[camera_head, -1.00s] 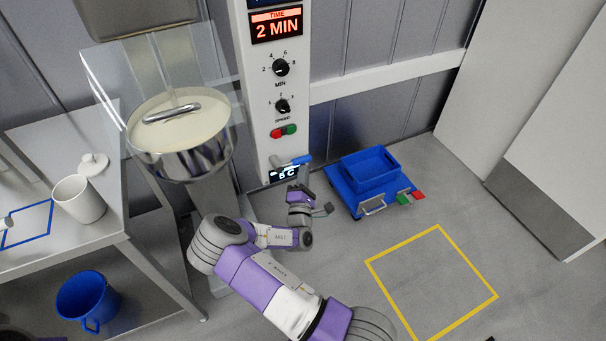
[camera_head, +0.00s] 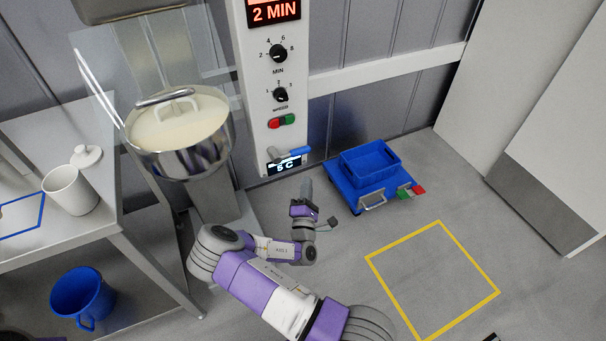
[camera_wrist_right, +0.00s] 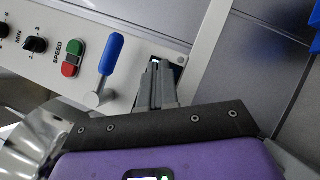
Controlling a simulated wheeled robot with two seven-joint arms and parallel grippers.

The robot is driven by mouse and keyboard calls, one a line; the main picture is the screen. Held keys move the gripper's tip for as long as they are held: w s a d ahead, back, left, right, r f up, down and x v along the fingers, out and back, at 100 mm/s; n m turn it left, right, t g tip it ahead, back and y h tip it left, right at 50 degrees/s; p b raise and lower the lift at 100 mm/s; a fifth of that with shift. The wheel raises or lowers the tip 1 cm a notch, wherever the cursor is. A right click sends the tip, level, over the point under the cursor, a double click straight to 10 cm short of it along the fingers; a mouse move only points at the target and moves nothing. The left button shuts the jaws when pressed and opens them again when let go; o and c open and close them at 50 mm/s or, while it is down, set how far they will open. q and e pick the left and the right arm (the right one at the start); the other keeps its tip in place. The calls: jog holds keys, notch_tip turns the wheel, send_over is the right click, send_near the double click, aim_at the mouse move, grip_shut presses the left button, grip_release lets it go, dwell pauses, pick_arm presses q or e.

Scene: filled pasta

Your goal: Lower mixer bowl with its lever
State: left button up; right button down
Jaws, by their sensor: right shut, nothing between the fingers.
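The metal mixer bowl (camera_head: 182,162), full of pale filling, hangs on the mixer column at the left. A pale looped tool (camera_head: 176,106) shows above the filling. My right gripper (camera_head: 306,188) is shut and empty, below the lever handle in the head view. In the wrist view its fingertips (camera_wrist_right: 157,72) are beside the handle with a gap. My left gripper is out of view.
The control panel (camera_head: 262,110) carries knobs and red and green buttons. A blue cart (camera_head: 365,185) stands right of the lever. A steel table (camera_head: 98,232) with a white cup (camera_head: 70,190) is at the left. The yellow-outlined floor square (camera_head: 403,244) is empty.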

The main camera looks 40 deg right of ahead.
jog(key=s+a+f, duration=0.1)
jog(key=s+f, duration=0.2)
jog(key=s, duration=0.2)
jog(key=shift+a+f, duration=0.2)
dwell(0.3)
